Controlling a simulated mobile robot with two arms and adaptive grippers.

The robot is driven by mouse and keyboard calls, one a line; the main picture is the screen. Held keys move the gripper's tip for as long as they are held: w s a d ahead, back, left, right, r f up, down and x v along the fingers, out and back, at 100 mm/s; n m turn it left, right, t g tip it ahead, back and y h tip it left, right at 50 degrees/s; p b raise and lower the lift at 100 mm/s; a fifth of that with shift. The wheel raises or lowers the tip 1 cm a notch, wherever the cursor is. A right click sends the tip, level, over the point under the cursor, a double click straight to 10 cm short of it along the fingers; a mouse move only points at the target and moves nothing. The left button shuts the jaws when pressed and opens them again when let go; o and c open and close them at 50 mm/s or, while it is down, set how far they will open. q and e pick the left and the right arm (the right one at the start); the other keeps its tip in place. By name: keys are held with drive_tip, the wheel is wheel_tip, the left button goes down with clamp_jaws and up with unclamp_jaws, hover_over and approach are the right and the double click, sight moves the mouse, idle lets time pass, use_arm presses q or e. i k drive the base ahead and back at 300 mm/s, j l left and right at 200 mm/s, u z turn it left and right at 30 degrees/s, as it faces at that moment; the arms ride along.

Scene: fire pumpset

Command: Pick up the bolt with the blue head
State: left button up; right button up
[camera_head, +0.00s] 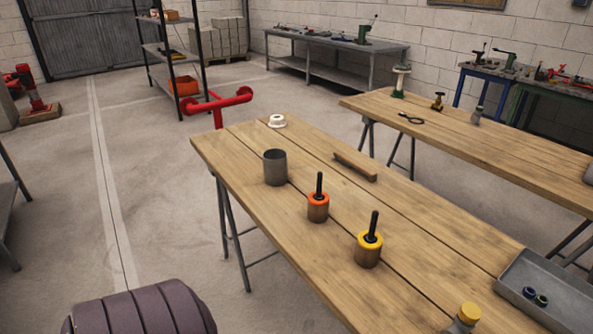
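A grey tray (556,303) lies on the near wooden table (300,205) at the lower right of the head view. Two small dark round pieces lie close together in it. The left one looks blue (529,292) and may be the blue-headed bolt; the other looks greenish (542,300). They are too small to make out a bolt shape. Neither of my grippers shows in this view.
On the near table stand an open grey cylinder (275,168), orange-topped (318,207) and yellow-topped (368,250) cylinders with black upright handles, a yellow-capped piece (466,316), a white ring (277,121) and a wooden bar (355,166). A second table (500,140) stands behind.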

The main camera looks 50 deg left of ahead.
sight(369, 238)
drive_tip(key=u, duration=1.1)
